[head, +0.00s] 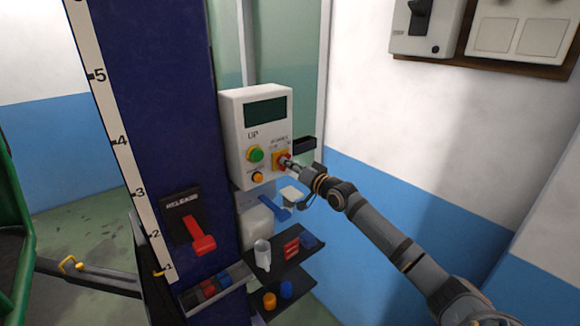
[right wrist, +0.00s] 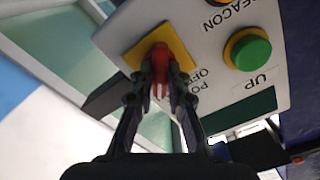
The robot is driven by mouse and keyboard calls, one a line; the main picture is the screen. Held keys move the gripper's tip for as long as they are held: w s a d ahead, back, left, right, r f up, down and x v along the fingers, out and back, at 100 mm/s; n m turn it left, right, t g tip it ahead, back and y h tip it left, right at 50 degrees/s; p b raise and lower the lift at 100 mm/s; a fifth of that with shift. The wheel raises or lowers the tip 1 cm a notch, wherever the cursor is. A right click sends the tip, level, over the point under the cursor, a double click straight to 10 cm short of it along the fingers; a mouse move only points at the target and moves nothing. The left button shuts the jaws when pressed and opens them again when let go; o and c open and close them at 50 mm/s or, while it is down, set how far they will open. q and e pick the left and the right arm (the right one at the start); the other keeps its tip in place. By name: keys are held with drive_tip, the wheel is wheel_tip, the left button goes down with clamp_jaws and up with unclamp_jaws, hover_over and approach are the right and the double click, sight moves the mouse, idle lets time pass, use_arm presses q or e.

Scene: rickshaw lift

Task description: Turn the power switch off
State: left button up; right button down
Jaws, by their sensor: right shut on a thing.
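The power switch is a red knob on a yellow plate (head: 276,155), low on the right of a white control box (head: 236,125). In the right wrist view the red knob (right wrist: 160,62) sits between my fingers, with the yellow plate (right wrist: 178,42) behind it and "OFF" lettering beside it. My right gripper (head: 290,162) reaches in from the right; in the wrist view its fingertips (right wrist: 161,75) are shut on the red knob. The knob's exact angle is partly hidden by the fingers. My left gripper is not in view.
A green UP button (head: 256,154) and an orange beacon button (head: 257,177) are close beside the switch. A blue column (head: 160,100) with a red release lever (head: 203,244) stands left. Dark shelves (head: 278,265) with small items are below the box.

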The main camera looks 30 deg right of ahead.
drive_tip(key=n+b, duration=0.8)
drive_tip(key=n, duration=0.7)
drive_tip(key=shift+f+b, duration=0.15)
drive_tip(key=shift+b, duration=0.25)
drive_tip(key=shift+n, duration=0.3)
drive_tip(key=c, duration=1.3)
unclamp_jaws()
drive_tip(key=shift+w, duration=0.1)
